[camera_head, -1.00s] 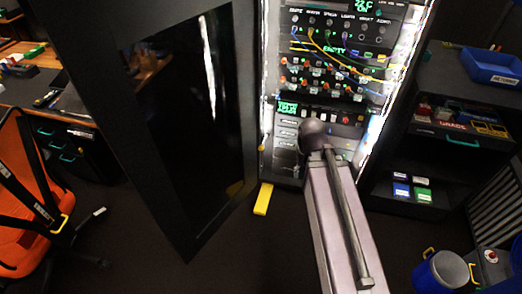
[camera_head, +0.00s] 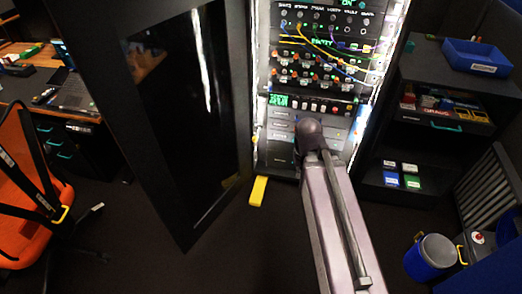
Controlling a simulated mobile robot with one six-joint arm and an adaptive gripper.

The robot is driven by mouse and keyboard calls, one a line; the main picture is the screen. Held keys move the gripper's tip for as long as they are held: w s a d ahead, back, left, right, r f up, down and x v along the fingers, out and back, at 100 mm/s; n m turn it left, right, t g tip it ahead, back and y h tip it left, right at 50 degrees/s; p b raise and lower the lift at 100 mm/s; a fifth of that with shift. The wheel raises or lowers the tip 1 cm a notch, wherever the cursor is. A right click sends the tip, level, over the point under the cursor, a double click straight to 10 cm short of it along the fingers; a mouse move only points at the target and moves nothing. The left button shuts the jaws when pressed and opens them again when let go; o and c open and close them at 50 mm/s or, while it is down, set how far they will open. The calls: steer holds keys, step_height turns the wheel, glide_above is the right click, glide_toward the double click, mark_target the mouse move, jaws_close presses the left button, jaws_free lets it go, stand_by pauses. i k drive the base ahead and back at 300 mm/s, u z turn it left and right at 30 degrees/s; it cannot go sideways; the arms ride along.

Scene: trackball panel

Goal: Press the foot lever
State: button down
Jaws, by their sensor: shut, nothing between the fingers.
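The foot lever is most likely the yellow bar (camera_head: 258,191) low at the foot of the lit cabinet, beside the lower edge of the open dark door. Nothing is seen touching it. My arm reaches up from the bottom of the picture toward the cabinet front and ends in a dark rounded joint to the right of and above the yellow bar. My gripper and its fingers do not show; they may be hidden behind that joint.
The open cabinet door (camera_head: 178,130) stands left of the yellow bar. The cabinet's panel (camera_head: 313,70) holds cables and knobs. An orange chair (camera_head: 32,180) is at left. A shelf with a blue bin (camera_head: 478,57) and a blue bucket (camera_head: 430,258) are at right. Dark floor is clear before the bar.

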mark_target(254, 139)
steer(key=k, duration=1.05)
steer(key=z, duration=0.45)
steer(key=i, duration=2.05)
steer(key=u, duration=0.55)
